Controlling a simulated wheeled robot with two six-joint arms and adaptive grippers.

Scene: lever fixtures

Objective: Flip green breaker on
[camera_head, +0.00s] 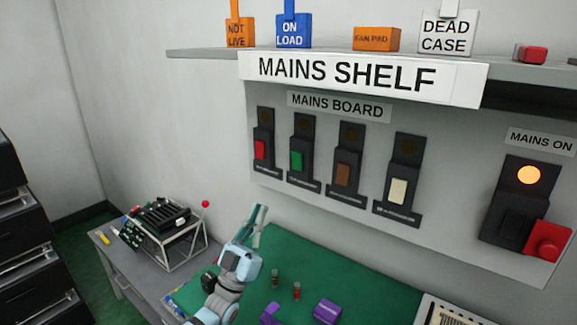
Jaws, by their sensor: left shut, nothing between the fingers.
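The green breaker (296,160) is the second from the left on the grey mains board (330,215). It has a green rocker low on a black plate, and the round lamp above it looks dark. My left gripper (258,212) is below and left of the green breaker, above the green mat. Its fingers are together and point up, with nothing between them. It is apart from the breaker. My right gripper is not in view.
Red (260,149), brown (343,175) and cream (398,191) breakers flank the green one. The shelf (200,53) juts out above. A wire rack (175,240) stands left of my gripper.

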